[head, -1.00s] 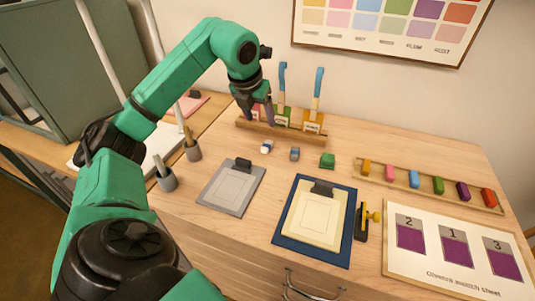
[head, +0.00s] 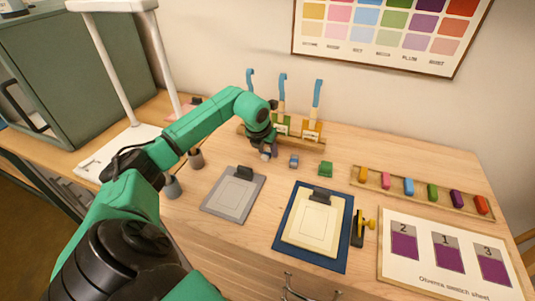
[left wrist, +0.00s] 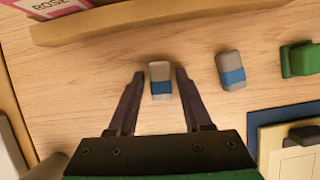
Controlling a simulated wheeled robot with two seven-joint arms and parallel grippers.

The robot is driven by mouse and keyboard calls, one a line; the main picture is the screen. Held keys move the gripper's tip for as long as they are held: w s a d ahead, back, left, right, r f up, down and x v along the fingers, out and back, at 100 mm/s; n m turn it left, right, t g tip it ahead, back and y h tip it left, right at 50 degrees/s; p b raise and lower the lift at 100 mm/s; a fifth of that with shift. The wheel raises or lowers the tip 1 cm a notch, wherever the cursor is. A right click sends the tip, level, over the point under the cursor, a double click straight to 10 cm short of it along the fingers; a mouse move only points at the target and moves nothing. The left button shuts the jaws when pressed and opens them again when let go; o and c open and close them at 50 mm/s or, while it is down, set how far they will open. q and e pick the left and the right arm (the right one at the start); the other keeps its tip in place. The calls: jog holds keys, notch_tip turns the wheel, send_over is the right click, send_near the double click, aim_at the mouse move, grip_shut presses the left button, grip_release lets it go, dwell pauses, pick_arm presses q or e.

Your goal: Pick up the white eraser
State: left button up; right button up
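The white eraser (left wrist: 160,72) has a blue sleeve and lies on the wooden table in the left wrist view. My left gripper (left wrist: 160,77) is open, with one finger on each side of the eraser and a narrow gap at both sides. In the head view the white eraser (head: 265,155) is mostly hidden by my left gripper (head: 269,152), which points down at it. My right gripper is in neither view.
A grey eraser with a blue sleeve (left wrist: 231,70) and a green block (left wrist: 298,60) lie to the right. A wooden rack with brushes (head: 311,137) stands behind. A grey clipboard (head: 233,195) and cream clipboard (head: 312,222) lie in front.

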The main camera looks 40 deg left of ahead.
aim_at(268, 152)
pick_arm(q)
grip_shut()
notch_tip(268, 152, up, 20)
jog(key=shift+c, duration=0.8)
grip_release()
grip_shut()
jog(key=shift+d+f, duration=0.1)
